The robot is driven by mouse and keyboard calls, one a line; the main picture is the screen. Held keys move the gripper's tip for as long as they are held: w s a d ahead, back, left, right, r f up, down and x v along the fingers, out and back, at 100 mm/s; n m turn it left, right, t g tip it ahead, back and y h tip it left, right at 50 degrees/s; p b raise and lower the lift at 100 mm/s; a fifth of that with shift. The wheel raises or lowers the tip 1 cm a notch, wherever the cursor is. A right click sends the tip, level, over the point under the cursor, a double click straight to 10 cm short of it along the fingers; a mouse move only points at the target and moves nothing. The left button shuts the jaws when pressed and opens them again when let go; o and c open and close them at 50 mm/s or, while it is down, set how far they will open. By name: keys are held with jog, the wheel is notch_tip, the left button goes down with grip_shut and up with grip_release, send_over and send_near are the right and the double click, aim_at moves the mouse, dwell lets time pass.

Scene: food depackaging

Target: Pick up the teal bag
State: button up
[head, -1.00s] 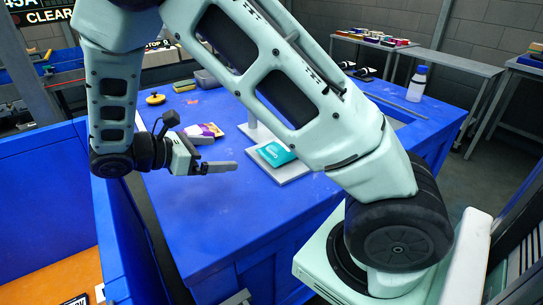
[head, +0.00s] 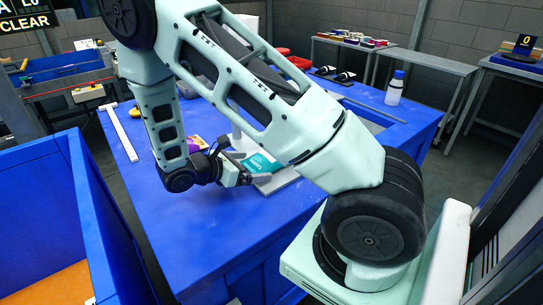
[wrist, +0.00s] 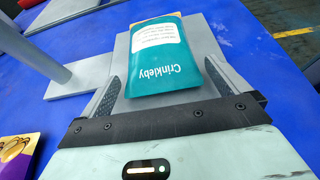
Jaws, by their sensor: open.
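The teal bag (wrist: 170,65), with white lettering and a white label, lies on a grey platform in the wrist view. In the head view the bag (head: 262,162) is partly hidden by my arm and gripper. My gripper (head: 268,178) is at the bag's near side. In the wrist view the open fingers of my gripper (wrist: 158,90) stand on either side of the bag's near end, with the bag reaching between them. I cannot tell whether either finger touches it.
The grey platform (wrist: 82,84) has an upright post (wrist: 45,50) to the left of the bag. A purple and yellow packet (wrist: 15,160) lies at lower left. A white bottle with a blue cap (head: 395,90) stands at the blue table's far right.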

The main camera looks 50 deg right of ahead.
jog(key=shift+x, duration=1.05)
jog(key=c, duration=0.8)
jog(key=shift+r, duration=0.15)
